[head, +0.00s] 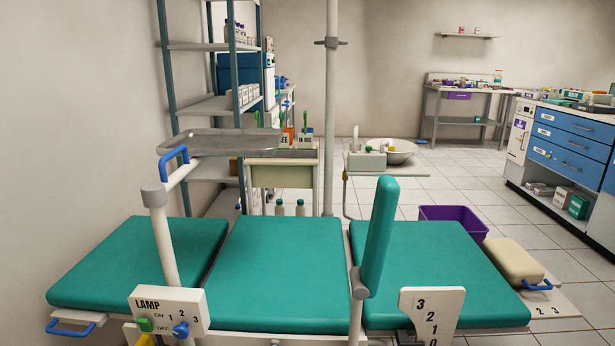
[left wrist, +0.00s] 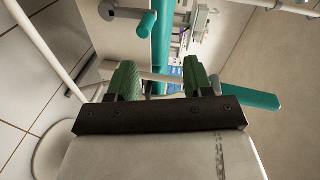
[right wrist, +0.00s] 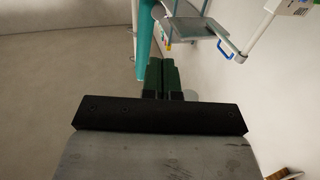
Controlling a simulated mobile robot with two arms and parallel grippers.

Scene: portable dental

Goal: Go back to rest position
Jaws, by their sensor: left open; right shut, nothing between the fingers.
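My left gripper (left wrist: 160,82) shows in the left wrist view with its two green fingers apart and nothing between them. My right gripper (right wrist: 161,75) shows in the right wrist view with its green fingers together and empty. Neither gripper shows in the head view. The teal dental chair (head: 285,262) stands in front of me in the head view, with its upright teal panel (head: 380,235) right of the middle. Teal padding also shows beyond the fingers in the left wrist view (left wrist: 163,35) and the right wrist view (right wrist: 145,40).
A lamp control box (head: 168,310) and a grey tray (head: 220,142) on a white post stand at the left. A numbered white plate (head: 432,315) stands in front. A purple bin (head: 455,222) and a beige pedal (head: 512,260) lie at right. Open tiled floor (head: 530,215) runs beyond.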

